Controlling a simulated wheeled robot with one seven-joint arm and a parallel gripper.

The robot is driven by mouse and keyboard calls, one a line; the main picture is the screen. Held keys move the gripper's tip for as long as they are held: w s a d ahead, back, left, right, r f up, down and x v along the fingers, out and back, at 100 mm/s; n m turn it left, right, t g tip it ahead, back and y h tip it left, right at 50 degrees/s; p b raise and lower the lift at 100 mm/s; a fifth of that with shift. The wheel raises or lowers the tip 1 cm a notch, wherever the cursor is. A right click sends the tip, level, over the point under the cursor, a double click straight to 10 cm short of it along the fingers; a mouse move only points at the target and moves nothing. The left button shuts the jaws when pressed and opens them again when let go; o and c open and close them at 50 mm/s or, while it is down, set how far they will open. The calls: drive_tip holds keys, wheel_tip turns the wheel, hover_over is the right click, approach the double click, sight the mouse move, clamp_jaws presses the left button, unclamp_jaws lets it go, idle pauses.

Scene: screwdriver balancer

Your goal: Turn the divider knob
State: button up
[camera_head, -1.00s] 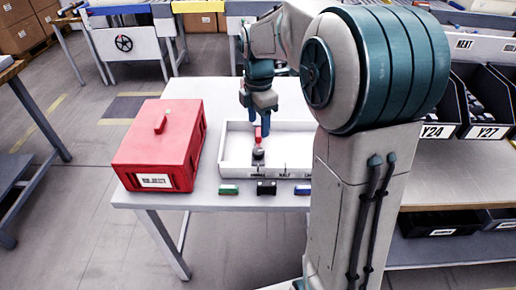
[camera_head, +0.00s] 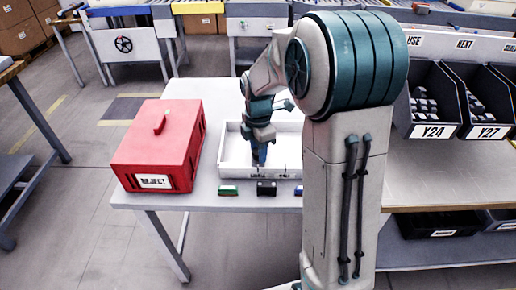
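The white tray (camera_head: 232,165) sits on the table with partly covered labels along its front edge. My gripper (camera_head: 260,162) points down into the tray at its left front part, near the first label. Its fingers cover the spot where the dark knob and the red piece showed before, so the knob is hidden now. I cannot tell whether the fingers touch the knob or how far apart they are.
A red REJECT box (camera_head: 158,145) stands left of the tray. A green block (camera_head: 228,190) and a black block (camera_head: 266,188) lie in front of the tray. Black bins (camera_head: 432,95) stand on the right shelf. The table's left front corner is clear.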

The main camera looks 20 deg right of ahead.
drive_tip(key=c, duration=0.5)
drive_tip(key=shift+m, duration=0.4)
drive_tip(key=m, duration=0.4)
drive_tip(key=shift+m, duration=0.3)
drive_tip(key=m, duration=0.4)
drive_tip(key=shift+r, duration=0.1)
drive_tip(key=m, duration=0.5)
drive_tip(key=shift+m, duration=0.4)
drive_tip(key=m, duration=0.5)
